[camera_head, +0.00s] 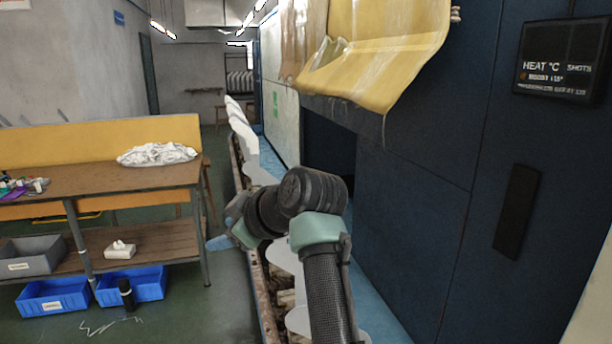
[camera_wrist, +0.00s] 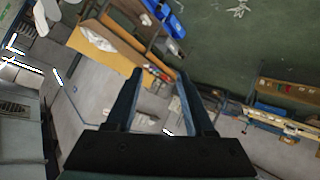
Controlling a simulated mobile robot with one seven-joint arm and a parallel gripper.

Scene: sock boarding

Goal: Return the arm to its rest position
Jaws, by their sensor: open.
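My gripper (camera_wrist: 158,78) shows in the wrist view with its two fingers spread apart and nothing between them. Beyond the fingers are the floor and the workbench, some way off. In the head view my arm rises from the bottom, right of centre, and bends at a dark joint in front of the row of white boards.
White flat boards (camera_head: 246,139) stand in a row along a rail close to my arm. A dark blue machine cabinet (camera_head: 420,190) fills the right, with a yellow curtain (camera_head: 385,55) above. A wooden workbench (camera_head: 120,178) with blue bins (camera_head: 52,297) stands left. Green floor lies between.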

